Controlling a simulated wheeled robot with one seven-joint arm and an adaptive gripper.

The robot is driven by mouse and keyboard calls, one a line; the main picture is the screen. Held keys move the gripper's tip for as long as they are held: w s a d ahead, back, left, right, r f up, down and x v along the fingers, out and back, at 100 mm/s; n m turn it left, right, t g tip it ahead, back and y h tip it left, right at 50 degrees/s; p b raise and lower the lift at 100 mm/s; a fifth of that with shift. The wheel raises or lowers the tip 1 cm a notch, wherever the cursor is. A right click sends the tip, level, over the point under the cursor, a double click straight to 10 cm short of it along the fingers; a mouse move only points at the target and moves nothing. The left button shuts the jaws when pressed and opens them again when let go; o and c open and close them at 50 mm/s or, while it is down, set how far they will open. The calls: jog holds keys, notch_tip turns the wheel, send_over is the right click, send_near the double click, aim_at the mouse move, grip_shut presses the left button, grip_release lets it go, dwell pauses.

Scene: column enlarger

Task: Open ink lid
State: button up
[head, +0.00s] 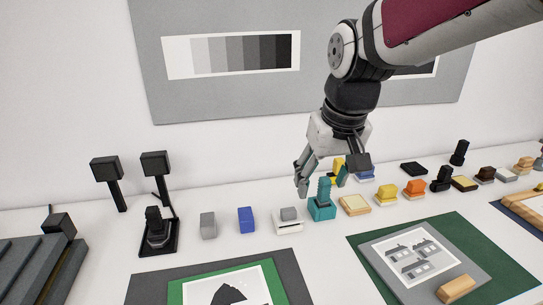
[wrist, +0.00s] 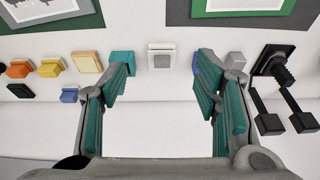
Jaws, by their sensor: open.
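No thing here is labelled as ink, so I cannot tell for sure which one has the ink lid. A small white box with a grey block on top (head: 289,222) stands in the row on the table; in the wrist view this white box (wrist: 161,56) lies ahead, between the finger lines. A teal block (head: 321,212) stands just right of it, and shows partly behind the left finger in the wrist view (wrist: 121,58). My gripper (head: 322,186) is open and empty, above and behind these two. Its teal-padded fingers are spread wide in the wrist view (wrist: 163,82).
A blue block (head: 246,220) and a grey block (head: 208,225) stand left of the white box. A cream pad (head: 354,205) and several coloured blocks stand to the right. Framed prints, including one on a green mat (head: 450,290), lie in front. The wall is behind.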

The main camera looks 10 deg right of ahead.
jog(key=shift+s+a+r, duration=0.1)
jog(key=shift+s+r, duration=0.15)
jog(key=shift+s, duration=0.25)
jog(key=shift+s+r, duration=0.25)
jog(key=shift+s, duration=0.2)
jog(key=s+t, duration=0.2)
jog(key=s, duration=1.1)
jog(key=p, duration=0.6)
send_over(289, 211)
jog(key=s, duration=0.5)
notch_tip(289, 211, down, 11)
jog(key=shift+g, duration=0.4)
jog(key=b+x, duration=0.1)
jog(key=x, duration=1.1)
jog(key=shift+w+f, duration=0.15)
jog(key=shift+f, duration=0.25)
